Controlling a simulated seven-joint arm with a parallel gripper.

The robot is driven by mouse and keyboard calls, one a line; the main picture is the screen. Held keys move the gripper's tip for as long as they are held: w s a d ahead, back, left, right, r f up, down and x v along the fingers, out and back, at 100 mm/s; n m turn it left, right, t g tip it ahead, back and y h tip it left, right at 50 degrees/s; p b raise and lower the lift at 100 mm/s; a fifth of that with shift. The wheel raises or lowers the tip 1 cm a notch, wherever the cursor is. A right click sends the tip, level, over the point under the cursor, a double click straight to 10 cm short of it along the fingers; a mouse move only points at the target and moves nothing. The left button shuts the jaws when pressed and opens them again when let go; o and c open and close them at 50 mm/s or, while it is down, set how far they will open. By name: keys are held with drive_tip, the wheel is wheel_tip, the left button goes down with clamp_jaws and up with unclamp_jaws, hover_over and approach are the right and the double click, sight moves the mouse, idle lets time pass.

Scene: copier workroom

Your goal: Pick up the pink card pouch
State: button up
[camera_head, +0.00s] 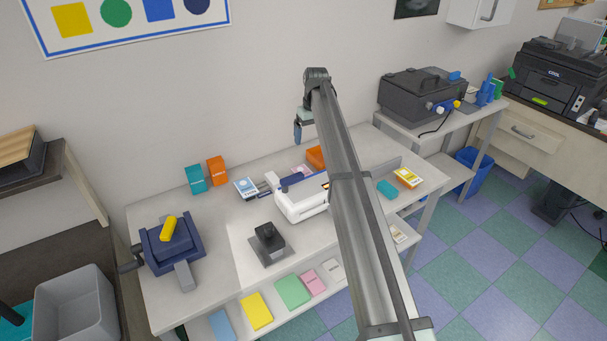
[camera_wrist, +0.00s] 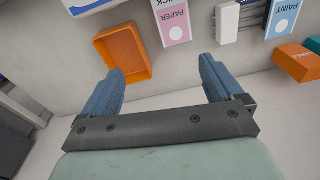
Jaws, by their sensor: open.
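The pink pouch (camera_wrist: 173,22), marked PAPER, lies flat on the bench top near the top of the wrist view, its far end cut off by the frame. In the head view a small pink patch (camera_head: 301,168) shows behind the white machine, mostly hidden. My gripper (camera_wrist: 161,68) is open and empty, its two blue fingers spread. The pouch lies beyond the fingertips, apart from them. In the head view my gripper (camera_head: 298,132) hangs above the back of the bench near the wall.
An orange tray (camera_wrist: 122,55) lies left of the pouch. A white block (camera_wrist: 227,22) and a PAINT pack (camera_wrist: 283,18) lie right of it. Teal (camera_head: 195,179) and orange (camera_head: 217,170) boxes stand along the wall. The white machine (camera_head: 302,204) stands in front. Another pink item (camera_head: 313,283) is on the lower shelf.

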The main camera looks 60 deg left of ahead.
drive_tip(key=s+r, duration=0.1)
drive_tip(key=s, duration=0.2)
drive_tip(key=n, duration=0.1)
approach(301, 170)
drive_tip(key=shift+h, duration=0.4)
wheel_tip(301, 170, down, 7)
drive_tip(key=shift+s+a+f, duration=0.15)
drive_tip(key=shift+a+f, duration=0.05)
drive_tip(key=shift+f, duration=0.25)
idle(0.5)
drive_tip(key=shift+c, duration=0.4)
drive_tip(key=c, duration=1.1)
drive_tip(key=shift+c, duration=0.2)
